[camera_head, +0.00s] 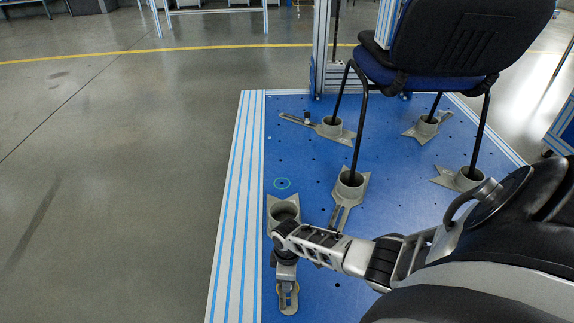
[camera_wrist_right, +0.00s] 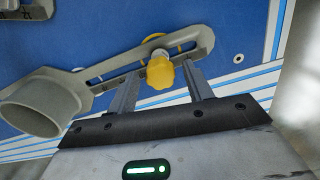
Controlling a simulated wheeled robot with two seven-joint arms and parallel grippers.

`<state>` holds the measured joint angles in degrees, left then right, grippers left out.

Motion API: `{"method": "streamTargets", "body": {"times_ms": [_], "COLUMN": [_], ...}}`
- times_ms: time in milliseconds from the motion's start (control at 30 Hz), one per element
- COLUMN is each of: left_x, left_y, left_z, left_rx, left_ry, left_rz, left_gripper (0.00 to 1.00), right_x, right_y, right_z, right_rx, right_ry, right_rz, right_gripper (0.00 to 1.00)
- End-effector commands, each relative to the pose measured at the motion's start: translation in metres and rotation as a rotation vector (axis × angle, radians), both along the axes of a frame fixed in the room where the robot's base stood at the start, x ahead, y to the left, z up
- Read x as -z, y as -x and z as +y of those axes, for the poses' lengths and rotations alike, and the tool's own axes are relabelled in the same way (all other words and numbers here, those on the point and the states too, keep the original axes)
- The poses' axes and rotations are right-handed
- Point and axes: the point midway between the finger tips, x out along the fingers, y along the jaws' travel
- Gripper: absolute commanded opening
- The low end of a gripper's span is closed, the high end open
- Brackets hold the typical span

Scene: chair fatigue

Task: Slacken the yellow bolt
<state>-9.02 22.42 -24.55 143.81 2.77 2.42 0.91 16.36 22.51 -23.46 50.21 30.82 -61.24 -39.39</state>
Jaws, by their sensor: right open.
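The yellow bolt (camera_wrist_right: 160,71) has a lobed knob head and sits in the slot of a grey clamp (camera_wrist_right: 112,71) on the blue plate. In the wrist view my right gripper (camera_wrist_right: 163,80) is open, with one finger on each side of the bolt's near part; I cannot tell whether they touch it. In the head view the same grey clamp (camera_head: 284,208) stands near the plate's left edge, and my right gripper (camera_head: 286,268) is over its slotted arm. The bolt's head cannot be made out there. My left gripper is not in view.
A dark chair (camera_head: 455,50) stands on the blue plate (camera_head: 300,150), its legs in grey cups, with one cup (camera_head: 350,185) near my right arm. Open floor (camera_head: 120,180) lies left.

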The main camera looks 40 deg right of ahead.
Motion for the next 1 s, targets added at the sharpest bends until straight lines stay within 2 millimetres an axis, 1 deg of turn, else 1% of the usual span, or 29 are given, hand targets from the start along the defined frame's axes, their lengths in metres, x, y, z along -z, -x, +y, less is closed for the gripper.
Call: {"method": "streamTargets", "body": {"times_ms": [100, 233, 267, 300, 367, 400, 433, 567, 700, 800, 1000], "left_x": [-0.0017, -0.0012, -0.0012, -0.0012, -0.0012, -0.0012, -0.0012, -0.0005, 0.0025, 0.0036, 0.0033], "left_y": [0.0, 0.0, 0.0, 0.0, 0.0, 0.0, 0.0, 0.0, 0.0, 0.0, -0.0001], "left_z": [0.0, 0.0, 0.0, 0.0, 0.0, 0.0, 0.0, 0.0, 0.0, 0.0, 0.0], "left_rx": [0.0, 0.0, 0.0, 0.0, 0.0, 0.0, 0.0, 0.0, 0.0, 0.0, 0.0], "left_ry": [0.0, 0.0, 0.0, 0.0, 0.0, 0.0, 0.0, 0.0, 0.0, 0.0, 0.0], "left_rz": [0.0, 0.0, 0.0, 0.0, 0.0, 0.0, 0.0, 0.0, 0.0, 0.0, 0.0], "left_gripper": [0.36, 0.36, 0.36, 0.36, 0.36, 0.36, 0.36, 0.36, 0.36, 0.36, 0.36], "right_x": [0.0, 0.0005, 0.0005, 0.0005, 0.0005, 0.0005, 0.0005, 0.0007, 0.0013, 0.0011, 0.0005], "right_y": [-0.0002, -0.0001, -0.0001, 0.0, 0.0001, 0.0001, 0.0001, 0.0002, 0.0003, 0.0004, 0.0005], "right_z": [0.0003, 0.0001, 0.0001, 0.0001, 0.0001, 0.0, 0.0, -0.0003, -0.0013, -0.0003, 0.0], "right_rx": [0.041, 0.039, 0.039, 0.038, 0.038, 0.037, 0.037, 0.009, -0.179, -0.287, -0.318], "right_ry": [-0.001, 0.001, 0.001, 0.001, 0.0, 0.0, 0.0, 0.001, 0.003, 0.0, 0.0], "right_rz": [-0.001, -0.001, -0.001, -0.001, 0.0, 0.0, 0.0, -0.001, 0.0, 0.0, 0.0], "right_gripper": [0.51, 0.51, 0.48, 0.37, 0.2, 0.09, 0.08, 0.08, 0.08, 0.08, 0.08]}}
